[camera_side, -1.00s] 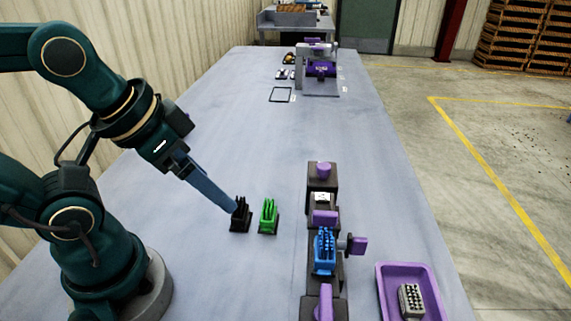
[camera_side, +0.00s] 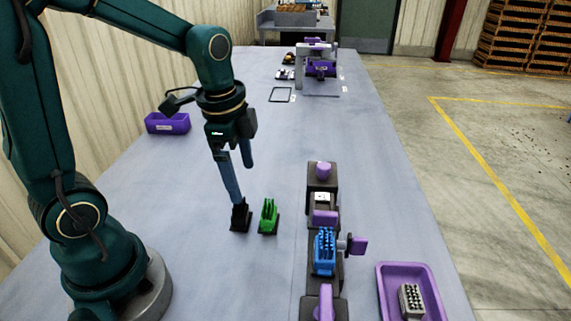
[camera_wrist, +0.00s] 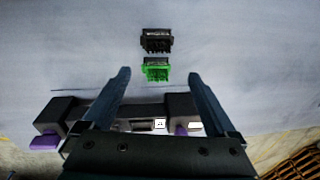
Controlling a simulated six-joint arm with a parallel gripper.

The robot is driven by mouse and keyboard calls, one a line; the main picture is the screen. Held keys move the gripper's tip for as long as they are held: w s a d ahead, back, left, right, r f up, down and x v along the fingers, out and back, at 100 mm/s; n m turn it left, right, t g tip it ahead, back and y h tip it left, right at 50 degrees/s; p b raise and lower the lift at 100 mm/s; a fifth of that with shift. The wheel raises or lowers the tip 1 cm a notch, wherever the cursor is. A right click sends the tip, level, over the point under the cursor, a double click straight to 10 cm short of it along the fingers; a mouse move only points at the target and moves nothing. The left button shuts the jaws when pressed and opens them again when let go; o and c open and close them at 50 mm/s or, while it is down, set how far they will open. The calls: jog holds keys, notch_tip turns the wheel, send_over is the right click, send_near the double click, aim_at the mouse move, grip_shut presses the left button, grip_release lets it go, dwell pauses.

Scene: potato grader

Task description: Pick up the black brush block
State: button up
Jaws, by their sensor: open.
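The black brush block (camera_side: 240,217) stands on the table, just left of the green brush block (camera_side: 269,216). In the wrist view the black block (camera_wrist: 156,40) lies beyond the green block (camera_wrist: 156,69), ahead of the fingertips. My gripper (camera_side: 241,182) is open and empty, pointing down. In the side view one finger's tip overlaps the top of the black block; I cannot tell whether they touch.
A dark fixture row with purple knobs holds a blue brush block (camera_side: 324,250) to the right. A purple tray (camera_side: 435,272) with a grey studded block (camera_side: 411,300) is at front right. A purple bin (camera_side: 168,123) stands at the left. The middle of the table (camera_side: 240,140) is clear.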

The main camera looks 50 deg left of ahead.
aim_at(240, 213)
jog(key=f, duration=0.1)
jog(key=a+f+g, duration=0.1)
jog(key=shift+a+f, duration=0.1)
jog(key=shift+f, duration=0.3)
jog(key=shift+s+a+f+n+g, duration=0.2)
jog(key=shift+f+n+g, duration=0.1)
jog(key=shift+f, duration=2.65)
grip_shut()
jog(key=shift+r, duration=0.2)
